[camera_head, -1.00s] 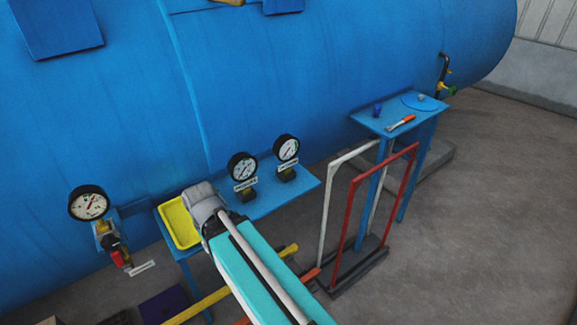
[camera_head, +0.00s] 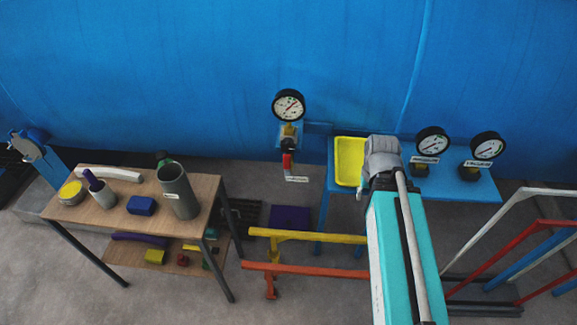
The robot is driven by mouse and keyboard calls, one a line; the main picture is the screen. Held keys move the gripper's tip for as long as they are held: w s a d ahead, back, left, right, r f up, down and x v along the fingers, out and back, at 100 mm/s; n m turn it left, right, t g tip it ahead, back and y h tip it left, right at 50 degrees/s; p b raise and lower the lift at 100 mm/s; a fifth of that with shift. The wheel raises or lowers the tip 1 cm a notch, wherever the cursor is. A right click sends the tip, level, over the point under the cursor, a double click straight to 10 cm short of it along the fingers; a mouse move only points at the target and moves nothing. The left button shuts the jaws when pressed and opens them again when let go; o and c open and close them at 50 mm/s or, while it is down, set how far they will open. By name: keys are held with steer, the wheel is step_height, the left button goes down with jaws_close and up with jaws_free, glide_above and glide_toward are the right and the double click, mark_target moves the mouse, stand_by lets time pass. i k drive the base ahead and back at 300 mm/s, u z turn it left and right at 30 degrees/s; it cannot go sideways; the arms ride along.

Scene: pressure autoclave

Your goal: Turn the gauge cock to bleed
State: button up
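The gauge cock (camera_head: 289,146) hangs below a round black-rimmed gauge (camera_head: 289,105) mounted on the blue vessel, left of the blue shelf. Its red handle (camera_head: 287,164) points down, with a small white label (camera_head: 297,179) beside its lower end. The label's text is too small to read. My teal arm reaches up from the bottom right, its grey end (camera_head: 382,158) over the shelf, right of the cock and apart from it. My gripper's fingers are hidden behind the end of the arm, so their opening does not show.
A yellow tray (camera_head: 349,161) and two labelled gauges (camera_head: 432,142) (camera_head: 487,148) sit on the blue shelf (camera_head: 460,187). Yellow (camera_head: 305,236) and orange (camera_head: 300,270) rails stand in front. A wooden table (camera_head: 110,213) with several items is at left; white and red frames are at right.

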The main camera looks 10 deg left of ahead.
mark_target(287, 157)
steer(key=k, duration=0.5)
steer(key=z, duration=1.65)
steer(key=k, duration=1.05)
steer(key=u, duration=0.05)
